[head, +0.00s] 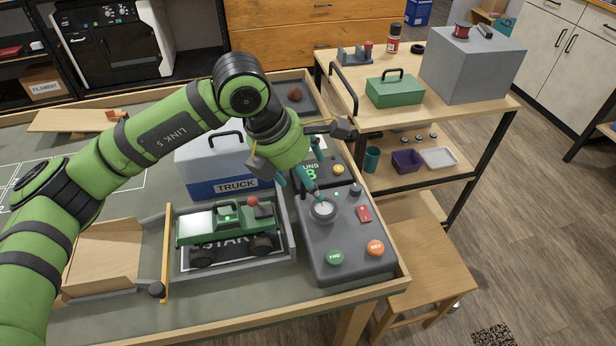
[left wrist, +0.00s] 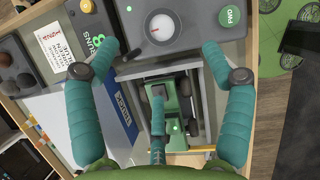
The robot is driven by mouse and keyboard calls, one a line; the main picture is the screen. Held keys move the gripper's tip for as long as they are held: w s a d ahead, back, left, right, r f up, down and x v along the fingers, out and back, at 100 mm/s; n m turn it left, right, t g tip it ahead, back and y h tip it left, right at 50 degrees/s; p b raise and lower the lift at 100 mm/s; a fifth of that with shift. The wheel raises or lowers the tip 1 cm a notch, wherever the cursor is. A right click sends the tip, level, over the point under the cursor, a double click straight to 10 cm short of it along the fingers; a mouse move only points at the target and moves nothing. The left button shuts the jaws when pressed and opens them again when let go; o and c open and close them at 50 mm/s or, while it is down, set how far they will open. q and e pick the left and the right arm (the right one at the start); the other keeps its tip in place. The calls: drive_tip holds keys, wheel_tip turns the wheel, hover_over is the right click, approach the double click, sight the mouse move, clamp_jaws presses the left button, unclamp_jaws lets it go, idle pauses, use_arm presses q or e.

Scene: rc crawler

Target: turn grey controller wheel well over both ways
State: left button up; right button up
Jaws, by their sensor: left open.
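The grey controller wheel (head: 322,210) is a round knob with a pale face on the dark grey controller box (head: 345,245). In the left wrist view the wheel (left wrist: 162,27) shows a small red mark on its face, toward the left. My left gripper (head: 300,182) hangs above the controller's back left part, with a teal fingertip close to the wheel. In the left wrist view the open gripper (left wrist: 158,58) has its teal fingers spread, with nothing between them; the wheel lies beyond the fingertips. I cannot tell whether any finger touches the box. My right gripper is not in view.
The green crawler (head: 222,222) sits in the start bay, left of the controller. The controller has a green FWD button (head: 335,257), an orange REV button (head: 375,247) and a red switch (head: 364,213). A TRUCK case (head: 215,165) stands behind the crawler. A wooden stool (head: 420,250) is at right.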

sight(323, 208)
use_arm(q)
drive_tip(key=p+x, duration=0.2)
drive_tip(key=x, duration=0.1)
drive_tip(key=p+x, duration=0.3)
drive_tip(key=x, duration=0.1)
drive_tip(key=p+x, duration=0.3)
drive_tip(key=x, duration=0.1)
drive_tip(key=shift+s+a+f, duration=0.15)
drive_tip(key=shift+a+f, duration=0.1)
drive_tip(key=shift+f, duration=0.05)
